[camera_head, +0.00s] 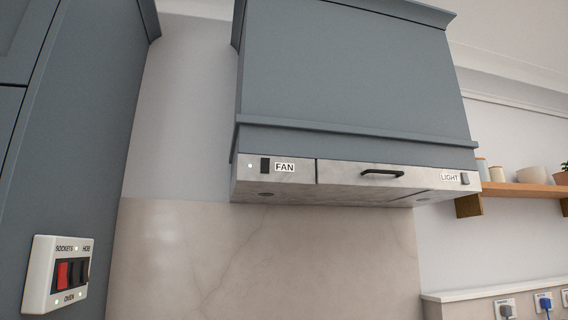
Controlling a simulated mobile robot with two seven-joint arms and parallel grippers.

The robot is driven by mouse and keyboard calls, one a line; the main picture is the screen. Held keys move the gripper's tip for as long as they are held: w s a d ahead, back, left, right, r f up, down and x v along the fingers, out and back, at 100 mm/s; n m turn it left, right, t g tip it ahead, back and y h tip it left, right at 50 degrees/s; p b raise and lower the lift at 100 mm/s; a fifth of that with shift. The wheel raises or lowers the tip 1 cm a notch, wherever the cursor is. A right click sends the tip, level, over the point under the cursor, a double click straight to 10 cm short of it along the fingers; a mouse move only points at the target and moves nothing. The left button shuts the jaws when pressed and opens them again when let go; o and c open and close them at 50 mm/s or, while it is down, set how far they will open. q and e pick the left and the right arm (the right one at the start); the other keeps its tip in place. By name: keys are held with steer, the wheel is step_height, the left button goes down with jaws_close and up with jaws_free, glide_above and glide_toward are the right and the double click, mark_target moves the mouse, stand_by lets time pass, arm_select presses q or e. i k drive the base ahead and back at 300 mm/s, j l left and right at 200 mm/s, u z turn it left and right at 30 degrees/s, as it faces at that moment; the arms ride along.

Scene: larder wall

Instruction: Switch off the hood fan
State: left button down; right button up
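The grey-blue hood (350,75) hangs on the wall at the upper middle of the head view. A pale stone-like strip runs along its lower front. The fan switch (264,166) is a small dark rocker at the strip's left end, beside the label FAN. A small whitish indicator dot (250,166) sits just left of it and looks lit. The light switch (464,178) is a grey rocker at the right end, beside the label LIGHT. Neither of my grippers is in view.
A dark handle (382,172) is on the middle of the strip. A switch panel (58,276) with a red rocker and dark rockers is on the tall cabinet (75,150) at left. A wooden shelf (520,189) with jars is at right. Plugged sockets (505,309) are below it.

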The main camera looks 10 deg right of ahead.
mark_target(265, 162)
steer(key=i+l, duration=0.1)
steer(key=l, duration=0.35)
steer(key=i+l, duration=0.1)
steer(key=l, duration=0.3)
steer(key=i+l, duration=0.15)
steer(key=l, duration=0.3)
steer(key=i+l, duration=0.1)
steer(key=l, duration=0.35)
